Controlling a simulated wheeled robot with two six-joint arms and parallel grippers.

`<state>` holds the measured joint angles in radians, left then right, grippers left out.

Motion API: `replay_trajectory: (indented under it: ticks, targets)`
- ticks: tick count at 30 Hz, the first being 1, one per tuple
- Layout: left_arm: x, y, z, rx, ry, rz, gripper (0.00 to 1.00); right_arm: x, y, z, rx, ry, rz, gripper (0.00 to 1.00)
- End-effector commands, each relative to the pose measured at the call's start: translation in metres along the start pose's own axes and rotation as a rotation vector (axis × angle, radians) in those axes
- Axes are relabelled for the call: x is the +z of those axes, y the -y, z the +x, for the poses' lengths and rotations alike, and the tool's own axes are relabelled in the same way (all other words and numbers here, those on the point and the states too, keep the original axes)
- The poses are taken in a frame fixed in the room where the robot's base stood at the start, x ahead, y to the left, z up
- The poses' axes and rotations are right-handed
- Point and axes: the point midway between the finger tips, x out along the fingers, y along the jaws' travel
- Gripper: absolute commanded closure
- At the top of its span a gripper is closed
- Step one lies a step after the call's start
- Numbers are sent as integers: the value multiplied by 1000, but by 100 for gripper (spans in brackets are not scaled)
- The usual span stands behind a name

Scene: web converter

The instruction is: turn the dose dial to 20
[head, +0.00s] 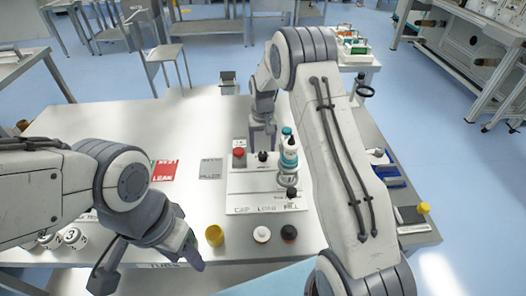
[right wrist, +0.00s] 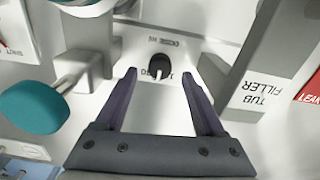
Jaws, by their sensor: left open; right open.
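The dose dial, a small black knob (right wrist: 159,66), sits on a pale panel in the right wrist view. Its label is upside down and partly covered, so the setting cannot be read. My right gripper (right wrist: 155,80) is open, with its two purple fingers on either side of the knob's position and clear space between them. Whether the tips reach down to the knob's level is unclear. In the head view, my right gripper (head: 262,130) is at the back of the white machine, just behind a black knob (head: 262,156). My left gripper (head: 150,262) is open and empty over the near left of the table.
A red button (head: 239,152) and a teal-topped column (head: 288,158) stand close beside the knob. A teal knob (right wrist: 34,107) and a grey post labelled TUB FILLER (right wrist: 262,75) flank the right gripper.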

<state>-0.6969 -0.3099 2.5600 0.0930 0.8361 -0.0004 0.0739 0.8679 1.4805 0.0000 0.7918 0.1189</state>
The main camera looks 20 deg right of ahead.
Motion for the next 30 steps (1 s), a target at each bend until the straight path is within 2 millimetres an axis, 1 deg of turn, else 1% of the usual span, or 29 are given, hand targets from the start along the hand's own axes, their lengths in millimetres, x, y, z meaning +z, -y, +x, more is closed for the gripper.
replay_trajectory:
  ticks: [1,6,9,12,16,28,30]
  targets:
    - [0,0,3,0,0,0,50,-1,0,-11,-1,-6,0,29]
    - [0,0,7,0,0,0,50,-1,0,-45,0,-4,0,29]
    - [0,1,8,0,0,0,50,-1,0,-60,0,-4,0,29]
    - [0,1,9,0,0,0,50,-1,0,-71,0,-3,0,29]
    - [0,1,9,0,0,0,50,0,0,-77,0,0,0,29]
    - [0,1,9,0,0,0,50,0,0,-78,0,0,0,29]
    - [0,0,7,0,0,0,50,0,0,-80,0,0,0,29]
